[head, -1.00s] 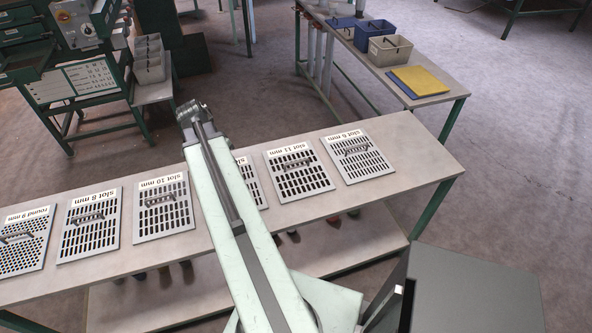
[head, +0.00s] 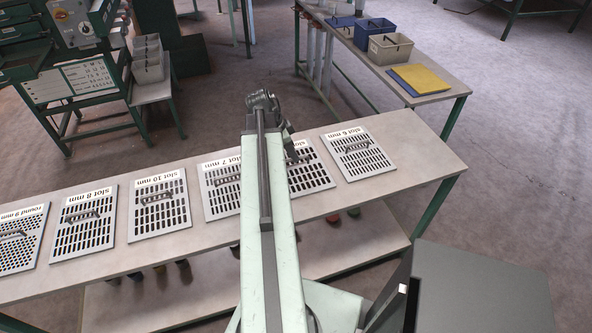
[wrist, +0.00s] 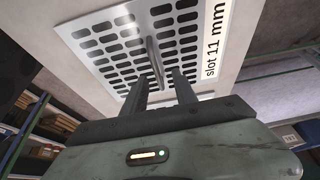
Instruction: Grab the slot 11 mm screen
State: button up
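The slot 11 mm screen (head: 316,175) is a grey metal plate with rows of slots, lying on the long bench and partly hidden by my arm in the head view. In the wrist view, the slot 11 mm screen (wrist: 112,42) shows its label and a raised bar handle (wrist: 155,62). My gripper (wrist: 160,76) is open, its two dark fingers apart and pointing at the handle's near end. Whether they touch the handle I cannot tell. In the head view, my gripper (head: 290,148) is a small dark shape over the screen, and its fingers are hard to make out.
The slot 7 mm screen (head: 221,188) lies to the left and the slot 6 mm screen (head: 356,155) to the right. Further left are the slot 10 mm (head: 160,206), slot 8 mm (head: 83,224) and round 9 mm (head: 20,240) screens. The bench's right end (head: 420,160) is bare.

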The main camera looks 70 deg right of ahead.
jog(key=b+x, duration=0.2)
jog(key=x, duration=0.1)
jog(key=b+x, duration=0.1)
jog(key=shift+a+f+b, duration=0.2)
jog(key=shift+f+b, duration=0.15)
jog(key=shift+f, duration=0.1)
jog(key=shift+s+r, duration=0.1)
jog(key=shift+r, duration=0.1)
jog(key=shift+c, duration=0.3)
grip_shut()
dwell(0.4)
